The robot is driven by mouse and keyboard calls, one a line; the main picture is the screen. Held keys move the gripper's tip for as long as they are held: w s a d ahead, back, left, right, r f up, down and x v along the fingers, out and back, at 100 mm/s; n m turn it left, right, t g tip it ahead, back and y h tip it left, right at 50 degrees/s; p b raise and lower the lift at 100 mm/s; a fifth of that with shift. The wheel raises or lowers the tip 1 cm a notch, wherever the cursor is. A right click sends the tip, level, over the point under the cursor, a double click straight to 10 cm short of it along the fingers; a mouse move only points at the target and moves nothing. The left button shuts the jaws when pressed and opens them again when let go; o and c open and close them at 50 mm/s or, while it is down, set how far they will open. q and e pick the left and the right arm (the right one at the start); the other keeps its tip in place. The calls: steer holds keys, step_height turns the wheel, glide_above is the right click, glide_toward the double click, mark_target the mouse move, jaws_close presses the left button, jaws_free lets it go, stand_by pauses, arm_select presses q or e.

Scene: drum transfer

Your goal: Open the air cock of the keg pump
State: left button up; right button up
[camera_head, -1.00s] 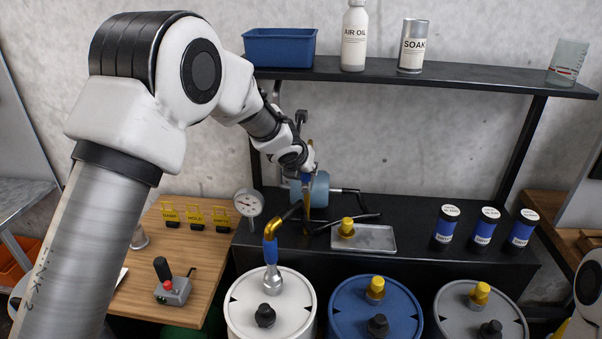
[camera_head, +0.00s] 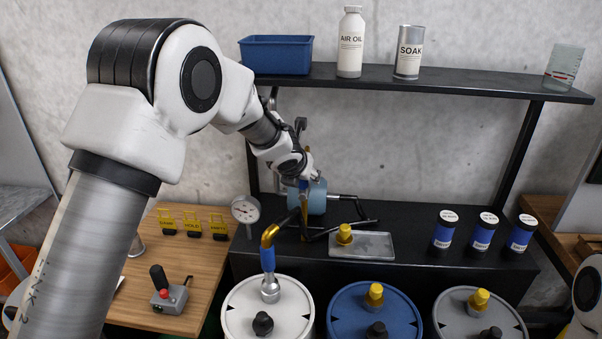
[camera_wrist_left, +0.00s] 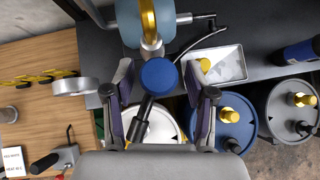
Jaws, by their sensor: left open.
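The keg pump shows as a light-blue tank (camera_head: 318,197) on the black bench, with a gold post (camera_head: 304,208) in front of it. In the left wrist view, the tank (camera_wrist_left: 132,30) and a gold pipe (camera_wrist_left: 148,18) are at the top. Below them is a blue round cap (camera_wrist_left: 159,76) with a black lever (camera_wrist_left: 140,120) slanting down-left; I cannot tell for certain that this is the air cock. My left gripper (camera_wrist_left: 160,100) is open, its fingers on either side of the cap and lever, with visible gaps. In the head view, my wrist partly hides this area. My right gripper is out of view.
A white drum (camera_head: 240,312), blue drum (camera_head: 345,318) and grey drum (camera_head: 452,318) stand in front. A metal tray (camera_head: 375,246) is right of the pump. A gauge (camera_head: 245,210) is left. The shelf (camera_head: 430,81) runs above.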

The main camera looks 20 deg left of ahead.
arm_select(q)
steer(key=v, duration=1.1)
steer(key=shift+d, duration=0.1)
